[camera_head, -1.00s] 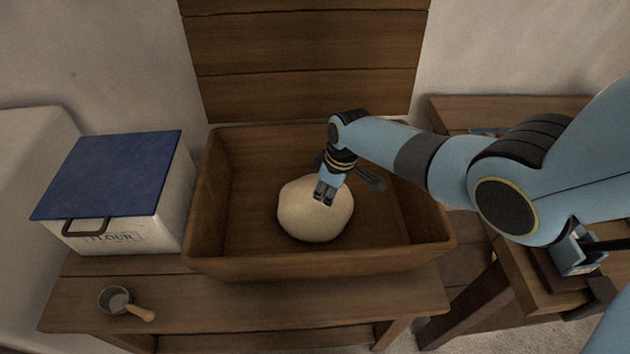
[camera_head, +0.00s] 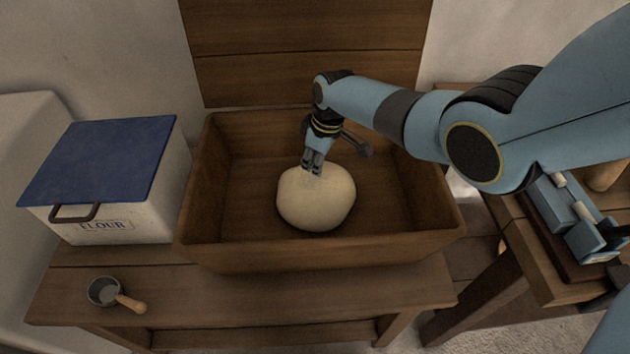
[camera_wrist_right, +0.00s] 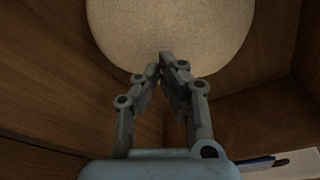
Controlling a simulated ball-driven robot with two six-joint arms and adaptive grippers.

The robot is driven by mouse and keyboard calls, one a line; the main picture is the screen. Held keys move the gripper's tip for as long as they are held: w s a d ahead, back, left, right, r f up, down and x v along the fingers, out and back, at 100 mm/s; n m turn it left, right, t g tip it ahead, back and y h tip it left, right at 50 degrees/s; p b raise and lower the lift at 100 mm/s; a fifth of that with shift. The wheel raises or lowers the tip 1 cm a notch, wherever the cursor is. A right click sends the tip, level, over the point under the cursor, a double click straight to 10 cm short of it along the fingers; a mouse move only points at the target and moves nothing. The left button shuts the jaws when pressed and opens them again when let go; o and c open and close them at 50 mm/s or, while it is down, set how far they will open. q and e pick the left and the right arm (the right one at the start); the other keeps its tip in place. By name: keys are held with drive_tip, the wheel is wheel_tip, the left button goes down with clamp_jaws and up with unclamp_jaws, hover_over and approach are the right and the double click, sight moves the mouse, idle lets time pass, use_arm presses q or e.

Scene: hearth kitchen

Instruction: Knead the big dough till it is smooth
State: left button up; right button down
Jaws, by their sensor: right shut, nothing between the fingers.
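The big dough (camera_head: 316,203) is a pale, rounded mass on the floor of the wooden trough (camera_head: 320,256), near its middle. It also fills the top of the right wrist view (camera_wrist_right: 170,30). My right gripper (camera_head: 312,171) points down at the dough's upper back edge, with its fingertips at the surface. In the right wrist view (camera_wrist_right: 165,62) its fingers are shut with nothing between them, and the tips overlap the dough's lower edge. I cannot tell how deeply they press. The dough looks smooth and even. My left gripper is not in view.
A white flour box (camera_head: 110,222) with a blue lid (camera_head: 98,165) stands left of the trough. A small scoop (camera_head: 104,292) with a wooden handle lies on the bench (camera_head: 230,310) in front. A wooden board rises behind the trough.

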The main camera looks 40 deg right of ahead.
sight(315, 177)
drive_tip(key=shift+f, duration=0.1)
drive_tip(key=shift+f+b, duration=1.1)
drive_tip(key=shift+r, duration=0.1)
drive_tip(key=shift+s+f+b, duration=0.1)
drive_tip(key=shift+f+b, duration=0.2)
drive_tip(key=shift+f, duration=0.4)
idle(1.0)
drive_tip(key=shift+r, duration=0.1)
idle(0.4)
wheel_tip(315, 177, up, 4)
drive_tip(key=p, duration=0.3)
drive_tip(key=shift+p, duration=0.4)
drive_tip(key=shift+f, duration=0.25)
